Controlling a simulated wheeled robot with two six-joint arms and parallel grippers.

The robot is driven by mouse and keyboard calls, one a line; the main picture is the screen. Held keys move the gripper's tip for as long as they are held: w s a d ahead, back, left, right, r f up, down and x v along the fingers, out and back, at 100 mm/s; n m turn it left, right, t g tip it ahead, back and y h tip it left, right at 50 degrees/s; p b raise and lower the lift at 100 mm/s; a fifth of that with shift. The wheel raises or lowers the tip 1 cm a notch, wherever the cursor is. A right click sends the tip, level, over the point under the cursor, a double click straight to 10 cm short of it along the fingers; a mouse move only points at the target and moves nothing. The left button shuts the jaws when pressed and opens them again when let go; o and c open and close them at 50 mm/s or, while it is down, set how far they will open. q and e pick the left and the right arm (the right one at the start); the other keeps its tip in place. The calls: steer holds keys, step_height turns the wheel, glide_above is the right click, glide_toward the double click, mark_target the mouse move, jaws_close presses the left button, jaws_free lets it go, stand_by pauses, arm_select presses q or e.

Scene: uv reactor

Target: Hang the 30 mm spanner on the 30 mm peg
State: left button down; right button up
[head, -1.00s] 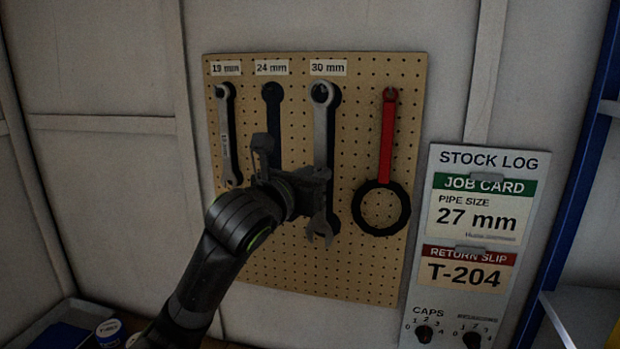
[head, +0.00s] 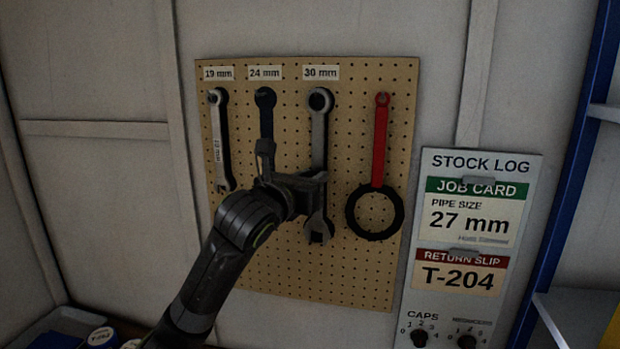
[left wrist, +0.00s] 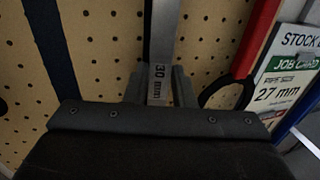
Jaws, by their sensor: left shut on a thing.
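The 30 mm spanner (head: 318,135) is grey and upright in front of the pegboard, its ring end at the top under the "30 mm" label (head: 321,72) and its open jaw at the bottom. Its ring covers the spot of the 30 mm peg; I cannot tell whether the peg is through it. My left gripper (head: 318,178) is shut on the spanner's lower shaft. In the left wrist view the shaft, marked "30 mm" (left wrist: 158,72), stands between the fingers (left wrist: 158,90). My right gripper is not in view.
The pegboard (head: 290,270) also holds a 19 mm spanner (head: 219,140) and a red-handled ring tool (head: 380,145). A dark spanner shape (head: 265,115) is under the 24 mm label. The stock log panel (head: 470,250) is on the right.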

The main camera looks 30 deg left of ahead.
arm_select(q)
steer(key=shift+r, duration=0.1)
stand_by(0.3)
steer(key=c, duration=1.1)
jaws_free()
steer(key=shift+c, duration=0.2)
steer(key=shift+s, duration=0.15)
steer(key=s+b, duration=1.3)
steer(key=s, duration=0.4)
steer(key=shift+s+b, duration=0.15)
steer(key=shift+b, duration=0.15)
